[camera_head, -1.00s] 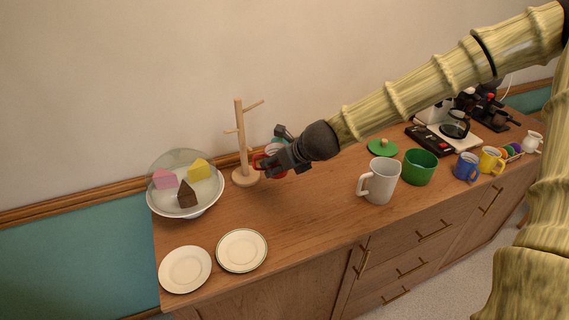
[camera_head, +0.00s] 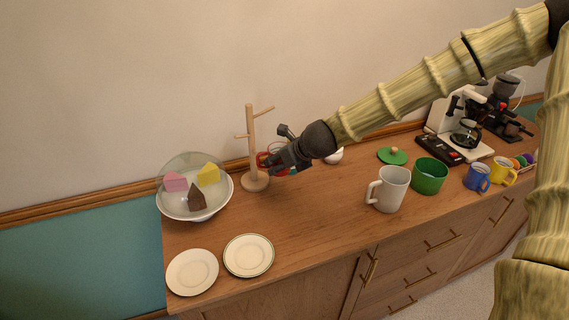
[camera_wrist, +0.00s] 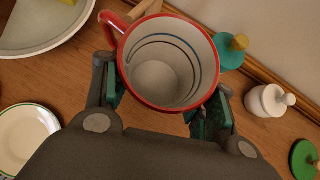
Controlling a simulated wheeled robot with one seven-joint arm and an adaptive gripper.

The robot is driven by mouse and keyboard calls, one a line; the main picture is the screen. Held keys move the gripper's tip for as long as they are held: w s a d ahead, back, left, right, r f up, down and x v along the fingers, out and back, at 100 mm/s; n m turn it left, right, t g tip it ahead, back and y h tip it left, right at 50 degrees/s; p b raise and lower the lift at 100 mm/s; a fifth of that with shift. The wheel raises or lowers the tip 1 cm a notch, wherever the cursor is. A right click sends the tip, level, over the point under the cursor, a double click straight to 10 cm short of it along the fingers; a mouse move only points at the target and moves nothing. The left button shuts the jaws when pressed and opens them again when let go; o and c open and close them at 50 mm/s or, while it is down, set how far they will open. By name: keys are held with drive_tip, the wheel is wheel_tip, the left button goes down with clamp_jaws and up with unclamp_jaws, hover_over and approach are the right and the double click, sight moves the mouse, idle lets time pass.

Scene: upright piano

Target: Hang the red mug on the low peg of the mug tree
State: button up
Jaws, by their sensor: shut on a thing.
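The red mug (camera_wrist: 168,60) is red outside and white inside with dark rings. It sits between the two fingers of my gripper (camera_wrist: 160,100), which is shut on its body. Its open mouth faces the wrist camera and its handle points to the upper left. In the head view my gripper (camera_head: 278,163) mostly hides the mug (camera_head: 263,159), just right of the mug tree (camera_head: 251,145). The wooden tree stands upright on a round base, with a higher peg to the right and a lower short peg to the left. Whether the handle touches a peg cannot be told.
A glass-covered cake stand (camera_head: 165,207) is left of the tree, with two plates (camera_head: 192,272) (camera_head: 248,256) in front. A teal lidded jar (camera_wrist: 229,52) and a white one (camera_wrist: 266,101) are near the mug. A grey mug (camera_head: 390,189) and green pot (camera_head: 430,177) stand right.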

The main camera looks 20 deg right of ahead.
drive_tip(key=shift+w+a, duration=0.15)
drive_tip(key=shift+w, duration=1.55)
drive_tip(key=shift+b+x, duration=0.4)
drive_tip(key=shift+x, duration=0.65)
drive_tip(key=shift+c, duration=0.2)
drive_tip(key=shift+f, duration=0.1)
drive_tip(key=o, duration=1.4)
drive_tip(key=shift+d, duration=0.25)
